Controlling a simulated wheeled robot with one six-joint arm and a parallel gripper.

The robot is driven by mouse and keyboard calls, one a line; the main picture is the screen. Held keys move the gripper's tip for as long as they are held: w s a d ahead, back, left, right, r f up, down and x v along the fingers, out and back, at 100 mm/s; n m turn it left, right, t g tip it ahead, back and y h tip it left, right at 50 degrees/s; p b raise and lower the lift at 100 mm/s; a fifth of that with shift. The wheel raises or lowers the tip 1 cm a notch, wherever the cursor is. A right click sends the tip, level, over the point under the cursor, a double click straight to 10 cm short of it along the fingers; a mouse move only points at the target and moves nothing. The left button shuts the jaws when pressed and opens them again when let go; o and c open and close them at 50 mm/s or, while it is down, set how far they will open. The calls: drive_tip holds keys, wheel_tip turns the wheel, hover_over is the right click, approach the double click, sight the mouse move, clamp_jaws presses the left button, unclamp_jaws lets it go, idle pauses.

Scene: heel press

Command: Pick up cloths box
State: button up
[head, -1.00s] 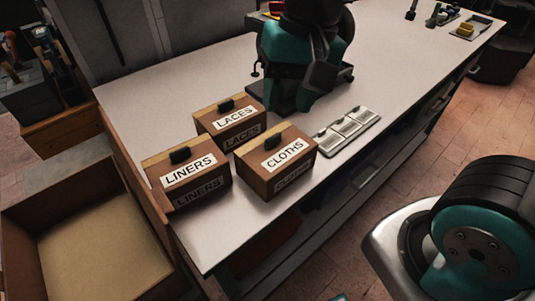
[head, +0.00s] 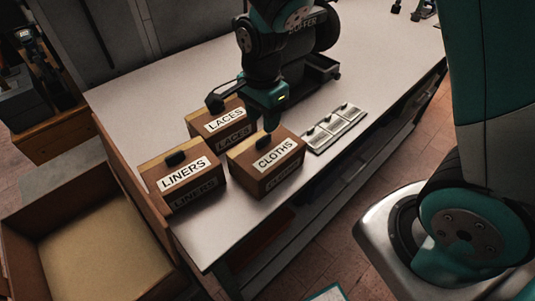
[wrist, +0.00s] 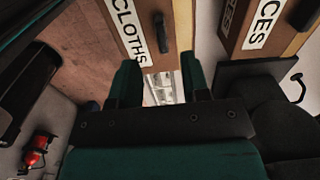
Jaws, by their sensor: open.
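The cloths box (head: 268,168) is a brown box with a tan strip, a dark handle and a white CLOTHS label. It stands on the white bench near its front edge.
The liners box (head: 186,182) stands close to the left and the laces box (head: 222,122) close behind. A metal tray with compartments (head: 335,128) lies to the right. A buffer machine (head: 322,30) stands behind. An open wooden crate (head: 100,195) is left of the bench.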

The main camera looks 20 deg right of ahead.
sight(263, 137)
drive_tip(key=shift+w+d+f+p, duration=0.1)
drive_tip(key=shift+f+p, duration=0.5)
drive_tip(key=shift+f, duration=1)
drive_tip(key=shift+w+f+p, duration=0.1)
drive_tip(key=shift+f+p, duration=0.5)
drive_tip(key=shift+f, duration=1)
clamp_jaws()
